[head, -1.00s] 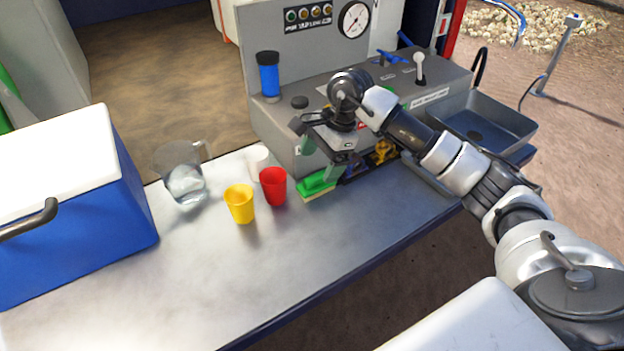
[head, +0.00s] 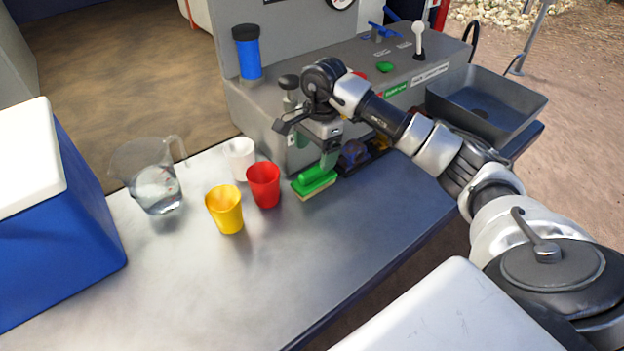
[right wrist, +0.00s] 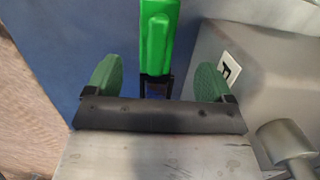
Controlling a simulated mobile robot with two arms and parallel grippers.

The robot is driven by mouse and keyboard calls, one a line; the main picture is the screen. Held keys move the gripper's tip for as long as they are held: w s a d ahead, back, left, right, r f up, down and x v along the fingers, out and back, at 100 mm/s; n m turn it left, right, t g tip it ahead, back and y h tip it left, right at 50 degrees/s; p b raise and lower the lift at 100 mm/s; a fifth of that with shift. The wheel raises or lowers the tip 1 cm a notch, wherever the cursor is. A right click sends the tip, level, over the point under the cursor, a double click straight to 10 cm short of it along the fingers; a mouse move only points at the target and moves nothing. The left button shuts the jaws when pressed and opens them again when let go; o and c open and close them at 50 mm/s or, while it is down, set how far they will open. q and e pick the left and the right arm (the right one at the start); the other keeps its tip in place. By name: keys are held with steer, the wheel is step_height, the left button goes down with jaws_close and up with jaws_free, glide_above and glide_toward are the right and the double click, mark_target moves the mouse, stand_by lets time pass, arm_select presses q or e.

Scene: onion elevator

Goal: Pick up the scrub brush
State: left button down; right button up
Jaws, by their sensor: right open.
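The scrub brush (head: 315,181) has a green back and handle with a pale bristle block. It lies on the metal counter (head: 270,270), right of the red cup. My right gripper (head: 310,147) is open just above the brush in the head view, and one finger overlaps the handle there. In the right wrist view the green handle (right wrist: 157,38) shows between the two spread green finger pads of my gripper (right wrist: 158,80). The pads stand apart from it on both sides. My left gripper is out of view.
A red cup (head: 263,186), a yellow cup (head: 225,211) and a white cup (head: 240,157) stand left of the brush. A clear pitcher (head: 157,188) and a blue cooler (head: 70,215) are farther left. A grey machine housing (head: 390,85) rises behind.

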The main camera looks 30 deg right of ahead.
mark_target(313, 168)
steer(key=f, duration=0.3)
steer(key=shift+s+a, duration=0.15)
steer(key=shift+s, duration=0.05)
step_height(313, 168, down, 4)
steer(key=shift+s+a+f+p, duration=0.1)
steer(key=shift+a+p, duration=0.05)
steer(key=shift+p, duration=0.75)
steer(key=shift+f, duration=0.6)
steer(key=c, duration=1.1)
steer(key=shift+o, duration=0.2)
steer(key=shift+r, duration=0.1)
steer(key=shift+r, duration=0.5)
step_height(313, 168, up, 3)
steer(key=shift+f+b, duration=0.15)
steer(key=shift+b, duration=0.4)
steer(key=s+a+r+b, duration=0.1)
steer(key=s+r+b, duration=0.1)
steer(key=s+r, duration=0.5)
steer(key=s, duration=0.4)
steer(key=shift+s+a, duration=0.25)
steer(key=shift+a, duration=0.05)
